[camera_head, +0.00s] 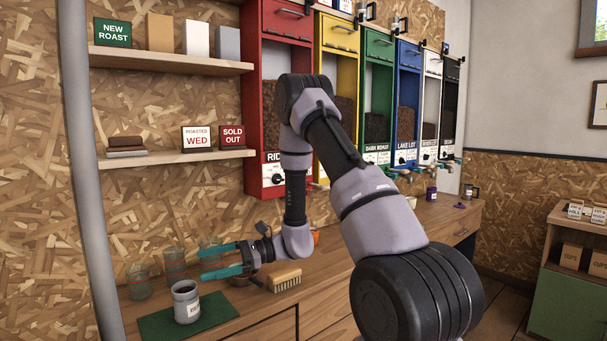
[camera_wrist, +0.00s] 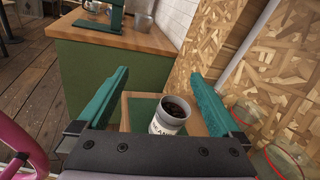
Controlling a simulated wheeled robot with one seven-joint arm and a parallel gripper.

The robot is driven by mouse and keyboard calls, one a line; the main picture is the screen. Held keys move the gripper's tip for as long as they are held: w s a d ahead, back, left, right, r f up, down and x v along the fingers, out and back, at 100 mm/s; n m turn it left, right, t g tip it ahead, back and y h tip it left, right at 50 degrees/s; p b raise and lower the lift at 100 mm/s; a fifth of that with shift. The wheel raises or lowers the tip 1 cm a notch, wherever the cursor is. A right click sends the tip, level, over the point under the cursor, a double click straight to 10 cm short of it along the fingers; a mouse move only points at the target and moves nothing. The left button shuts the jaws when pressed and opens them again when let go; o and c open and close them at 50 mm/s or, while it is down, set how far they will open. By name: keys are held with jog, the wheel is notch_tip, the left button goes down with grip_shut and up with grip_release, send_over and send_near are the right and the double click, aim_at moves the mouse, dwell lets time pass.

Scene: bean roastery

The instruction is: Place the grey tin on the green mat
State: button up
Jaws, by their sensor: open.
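A grey tin (camera_head: 186,302) with a pale label stands upright on the green mat (camera_head: 157,325) at the near left of the wooden counter. In the wrist view the same tin (camera_wrist: 170,116) shows an open top with dark beans inside, and part of the green mat (camera_wrist: 140,110) shows beside it. My gripper (camera_head: 203,262) is open and empty, behind and a little right of the tin in the head view, apart from it. In the wrist view its two teal fingers (camera_wrist: 160,90) spread on either side of the tin.
Several clear glass jars (camera_head: 174,264) stand at the wall behind the mat. A wooden brush (camera_head: 285,279) lies right of my gripper. Colored bean dispensers (camera_head: 285,110) line the wall. A purple-labelled container (camera_head: 431,194) stands farther along the counter.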

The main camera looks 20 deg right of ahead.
jog(key=s+d+r+n+g+h, duration=0.35)
jog(key=s+r+n+h, duration=0.3)
jog(key=s+r, duration=0.5)
jog(key=s+d+r+n+t+h, duration=0.2)
jog(key=s+d+r+t+h, duration=0.1)
jog(key=d+r, duration=0.4)
jog(key=s+d+r+n+t+h, duration=0.3)
jog(key=s+d+r+t+h, duration=0.1)
jog(key=d+r+t, duration=0.3)
jog(key=shift+d+r+t+h, duration=0.2)
jog(key=shift+d+t+h, duration=0.15)
jog(key=shift+d+h, duration=0.35)
jog(key=shift+a, duration=0.15)
